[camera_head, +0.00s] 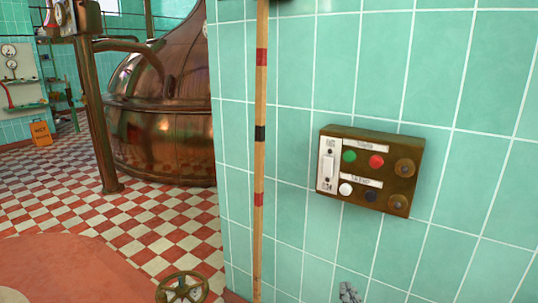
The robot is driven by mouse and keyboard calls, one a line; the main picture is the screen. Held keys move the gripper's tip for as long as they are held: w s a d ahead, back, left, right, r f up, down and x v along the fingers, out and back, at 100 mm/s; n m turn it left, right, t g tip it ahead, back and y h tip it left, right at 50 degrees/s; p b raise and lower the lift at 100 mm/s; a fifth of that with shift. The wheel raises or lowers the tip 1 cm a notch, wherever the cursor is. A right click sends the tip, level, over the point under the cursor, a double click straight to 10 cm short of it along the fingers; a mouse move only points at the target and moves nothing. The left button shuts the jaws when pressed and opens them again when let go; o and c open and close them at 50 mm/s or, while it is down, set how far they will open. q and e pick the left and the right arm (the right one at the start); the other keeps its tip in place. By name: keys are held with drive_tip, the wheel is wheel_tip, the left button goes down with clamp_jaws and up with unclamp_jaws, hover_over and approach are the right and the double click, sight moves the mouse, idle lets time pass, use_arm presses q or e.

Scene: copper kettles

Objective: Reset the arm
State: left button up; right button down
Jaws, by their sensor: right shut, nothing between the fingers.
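My right gripper (349,293) shows only as a small grey tip at the bottom edge, in front of the teal tiled wall. It is shut and empty, below the control box and apart from it. The rest of my right arm is out of view. My left gripper is not in view.
A brown control box (413,159) with a white switch and coloured buttons is on the tiled wall (470,235). A banded wooden pole (259,160) stands at the wall's left edge. A valve handwheel (182,289) is low in front. A copper kettle (165,140) stands behind checkered floor (150,225).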

drive_tip(key=s+d+f+g+h, duration=0.1)
drive_tip(key=s+d+f+g, duration=0.3)
drive_tip(key=s+f+g, duration=0.7)
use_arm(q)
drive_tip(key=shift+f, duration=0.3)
use_arm(e)
drive_tip(key=s+d+f+g, duration=0.1)
drive_tip(key=s+d+f, duration=0.1)
drive_tip(key=s+f, duration=0.3)
drive_tip(key=s+d+f+g+h, duration=0.1)
drive_tip(key=s+d+f+g, duration=0.1)
drive_tip(key=s+f, duration=0.4)
drive_tip(key=s+d, duration=0.1)
drive_tip(key=s, duration=0.2)
drive_tip(key=shift+s+d+f+h, duration=0.15)
drive_tip(key=shift+s+h, duration=0.15)
drive_tip(key=shift+s, duration=0.05)
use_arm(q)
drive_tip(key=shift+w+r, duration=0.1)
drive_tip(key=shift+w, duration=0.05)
